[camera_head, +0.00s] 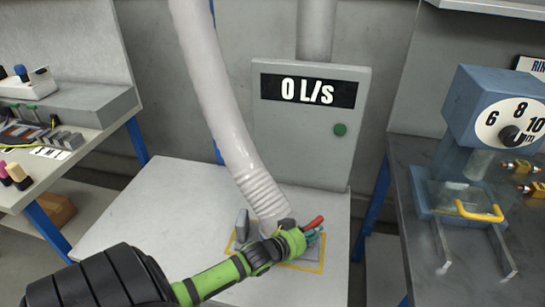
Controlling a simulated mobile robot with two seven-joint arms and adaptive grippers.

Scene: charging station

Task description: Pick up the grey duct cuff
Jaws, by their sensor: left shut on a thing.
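A pale grey duct hangs from the top of the head view down to the white bench, with a ribbed lower part. The grey duct cuff (270,213) is at its lower end, above a yellow-outlined area of the bench. My left gripper (301,238), on a green arm from the lower left, is shut on the cuff at its lower right side. Its grip is partly hidden by the gripper itself. A red piece and a teal piece show at the gripper's tip. My right gripper is not in view.
A small grey upright piece (242,225) stands left of the cuff. A grey cabinet (308,150) reading "0 L/s" is behind. A blue dial device (500,110) is on the right bench. The white bench (150,205) is clear on its left.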

